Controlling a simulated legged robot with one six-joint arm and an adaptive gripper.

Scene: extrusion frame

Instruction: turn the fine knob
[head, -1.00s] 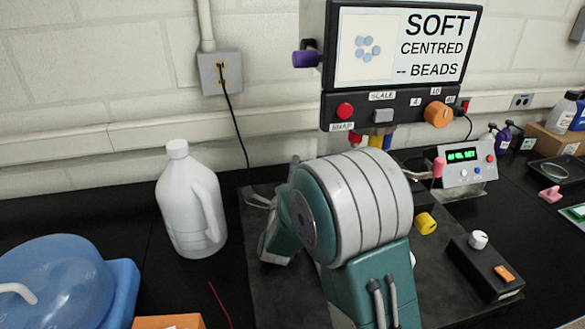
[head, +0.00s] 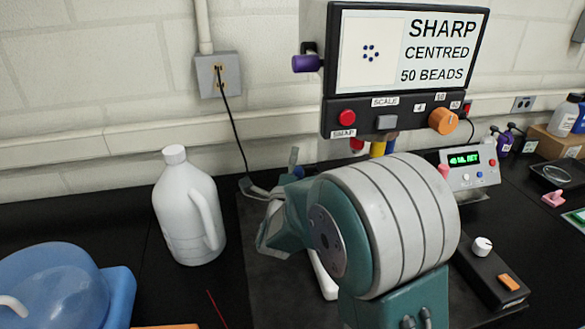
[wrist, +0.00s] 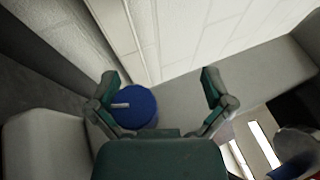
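A round blue knob (wrist: 133,106) with a pale mark shows in the wrist view, between my fingers and closer to the left one. I see no label on it, so I cannot tell if it is the fine knob. My gripper (wrist: 160,78) is open, its two green and grey fingers wide apart with nothing held. In the head view my gripper (head: 268,175) is left of my large arm link, which hides much of the device under the screen. The screen (head: 405,50) reads "SHARP CENTRED 50 BEADS" beside a small cluster of dark dots.
A purple knob (head: 306,63) sticks out left of the screen. An orange dial (head: 443,121) and red button (head: 347,118) are on the panel below it. A white jug (head: 188,210) stands left of my gripper. A small control box (head: 490,270) lies at right.

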